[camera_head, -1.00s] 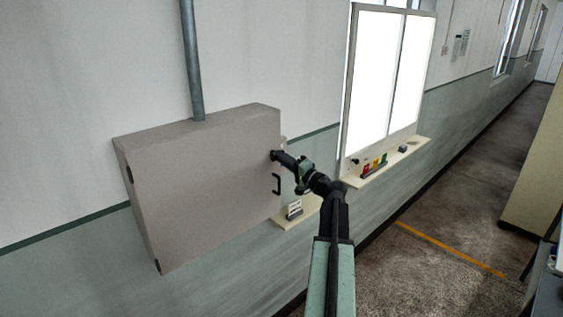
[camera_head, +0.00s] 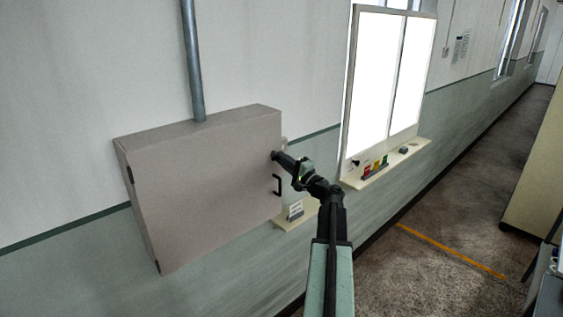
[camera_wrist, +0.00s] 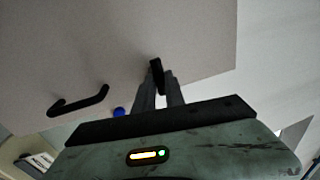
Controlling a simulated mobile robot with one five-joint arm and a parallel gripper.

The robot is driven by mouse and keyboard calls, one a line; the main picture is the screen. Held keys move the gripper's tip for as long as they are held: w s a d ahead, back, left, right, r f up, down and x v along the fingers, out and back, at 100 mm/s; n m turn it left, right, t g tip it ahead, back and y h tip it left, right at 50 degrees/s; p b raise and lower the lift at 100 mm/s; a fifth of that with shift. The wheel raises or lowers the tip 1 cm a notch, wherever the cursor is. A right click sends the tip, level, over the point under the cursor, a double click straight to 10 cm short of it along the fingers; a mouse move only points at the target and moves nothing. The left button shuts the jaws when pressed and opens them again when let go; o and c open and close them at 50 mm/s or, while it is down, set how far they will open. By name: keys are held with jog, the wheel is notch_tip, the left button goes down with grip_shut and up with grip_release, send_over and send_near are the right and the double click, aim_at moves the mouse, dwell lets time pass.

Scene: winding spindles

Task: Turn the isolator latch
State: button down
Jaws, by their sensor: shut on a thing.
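The isolator is a grey box (camera_head: 205,185) on the wall at the left in the head view. Its latch (camera_wrist: 155,70) is a small black piece on the box face, seen in the wrist view between my fingertips. My gripper (camera_head: 276,156) is at the right edge of the box face. In the wrist view my gripper (camera_wrist: 160,85) is shut on the latch, and its fingers hide part of it. A black pull handle (camera_head: 277,185) is just below the gripper, apart from it; it also shows in the wrist view (camera_wrist: 80,102).
A small shelf (camera_head: 290,222) with a white card holder (camera_head: 295,211) is below the box. A window sill (camera_head: 395,163) with coloured items is to the right. A grey conduit (camera_head: 192,60) rises from the box top. The floor (camera_head: 440,220) at the right is mostly clear.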

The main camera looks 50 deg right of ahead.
jog(key=c, duration=1.4)
grip_release()
jog(key=b+v, duration=0.1)
jog(key=v, duration=0.6)
jog(key=shift+s+b, duration=0.3)
jog(key=shift+s, duration=0.1)
jog(key=shift+f, duration=0.1)
